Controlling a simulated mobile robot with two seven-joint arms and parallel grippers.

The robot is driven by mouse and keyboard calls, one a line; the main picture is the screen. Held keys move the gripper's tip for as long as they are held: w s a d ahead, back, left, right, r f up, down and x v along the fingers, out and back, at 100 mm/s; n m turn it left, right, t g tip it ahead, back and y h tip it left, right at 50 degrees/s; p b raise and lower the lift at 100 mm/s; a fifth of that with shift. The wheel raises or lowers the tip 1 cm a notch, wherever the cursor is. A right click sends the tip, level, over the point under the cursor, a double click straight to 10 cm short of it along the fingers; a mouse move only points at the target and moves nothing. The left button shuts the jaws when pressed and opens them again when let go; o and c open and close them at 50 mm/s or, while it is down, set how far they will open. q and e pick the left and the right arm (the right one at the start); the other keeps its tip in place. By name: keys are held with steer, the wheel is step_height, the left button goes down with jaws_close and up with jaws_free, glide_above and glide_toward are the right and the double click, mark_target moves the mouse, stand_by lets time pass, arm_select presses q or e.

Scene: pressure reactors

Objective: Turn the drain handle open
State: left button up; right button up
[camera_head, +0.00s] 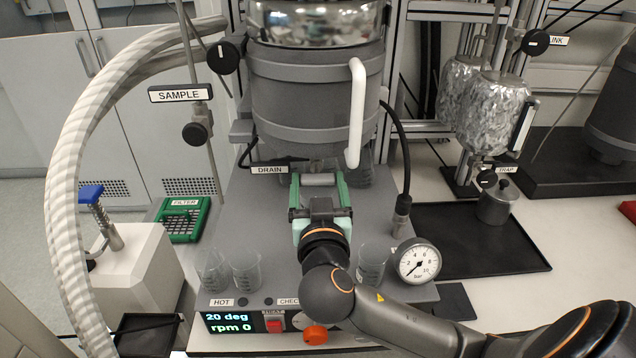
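The drain is marked by a DRAIN label (269,170) at the foot of the grey reactor vessel (305,95). My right gripper (319,180) reaches in from the lower right, pointing away from me, and its two green fingers are spread wide just below the vessel. A short grey cylindrical part (318,179) shows between the fingertips; I cannot tell whether it belongs to the drain or whether the fingers touch it. A dark bar beside the label may be the drain handle, partly hidden by the gripper. My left gripper is not in view.
Glass beakers (246,271) stand on the grey base plate, with another by my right wrist. A pressure gauge (417,261) is close to my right arm. A black tray (470,240) lies farther right.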

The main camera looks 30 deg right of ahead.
steer(key=c, duration=0.7)
steer(key=shift+c, duration=0.2)
steer(key=shift+r+n, duration=0.1)
steer(key=shift+n, duration=0.2)
steer(key=n+p, duration=0.1)
steer(key=n, duration=0.1)
steer(key=shift+n+p, duration=0.3)
steer(key=shift+p, duration=0.1)
steer(key=n+p, duration=0.1)
steer(key=n, duration=0.2)
steer(key=shift+n+p, duration=0.3)
steer(key=shift+n, duration=0.9)
steer(key=n, duration=0.2)
steer(key=shift+n, duration=0.4)
steer(key=n, duration=0.6)
steer(key=shift+n, duration=0.3)
